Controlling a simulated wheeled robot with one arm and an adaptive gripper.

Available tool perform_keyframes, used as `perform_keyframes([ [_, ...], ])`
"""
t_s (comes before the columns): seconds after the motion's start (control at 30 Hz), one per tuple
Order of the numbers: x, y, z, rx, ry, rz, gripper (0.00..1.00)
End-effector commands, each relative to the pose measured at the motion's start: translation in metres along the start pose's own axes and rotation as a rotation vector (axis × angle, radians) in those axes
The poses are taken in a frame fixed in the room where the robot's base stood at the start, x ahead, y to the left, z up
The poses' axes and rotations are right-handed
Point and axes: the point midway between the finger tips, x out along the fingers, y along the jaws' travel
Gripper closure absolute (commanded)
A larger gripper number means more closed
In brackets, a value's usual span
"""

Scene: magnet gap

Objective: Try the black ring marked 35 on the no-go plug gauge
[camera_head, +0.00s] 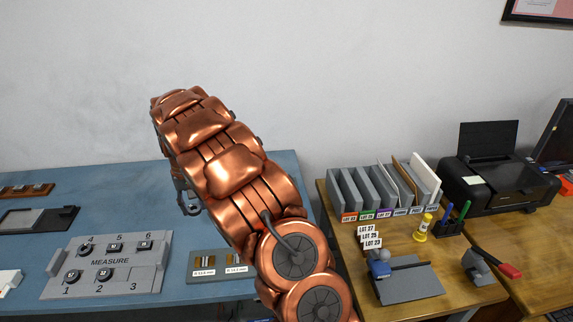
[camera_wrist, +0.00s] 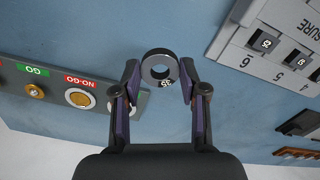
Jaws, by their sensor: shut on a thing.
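The black ring marked 35 (camera_wrist: 165,83) is between the fingertips of my gripper (camera_wrist: 160,67) in the wrist view. My gripper is shut on it, and its open hole shows. The no-go plug (camera_wrist: 79,97) stands on a grey gauge block (camera_wrist: 58,83), below a red NO-GO label. It is to the left of the ring in the picture, and the ring is apart from it. The GO plug (camera_wrist: 34,90) is farther left, below a green label. In the head view my gripper (camera_head: 188,205) is mostly hidden by my arm, and the ring cannot be made out there.
A grey MEASURE board (camera_head: 110,262) with numbered places holds several black rings; place 3 looks empty. A wooden desk (camera_head: 440,258) with folders (camera_head: 380,190) and a printer (camera_head: 500,185) is at right.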

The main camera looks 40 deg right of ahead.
Motion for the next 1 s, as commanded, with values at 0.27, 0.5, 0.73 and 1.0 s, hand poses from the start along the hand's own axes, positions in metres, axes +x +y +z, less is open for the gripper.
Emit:
perform_keyframes([
  [0.27, -0.001, 0.104, -0.046, 0.247, 0.001, -0.005, 0.93],
  [0.5, -0.006, 0.206, -0.063, 0.476, 0.012, -0.001, 0.93],
  [0.73, -0.008, 0.293, -0.056, 0.672, 0.016, 0.006, 0.93],
  [1.0, -0.009, 0.334, -0.048, 0.770, 0.020, 0.010, 0.93],
])
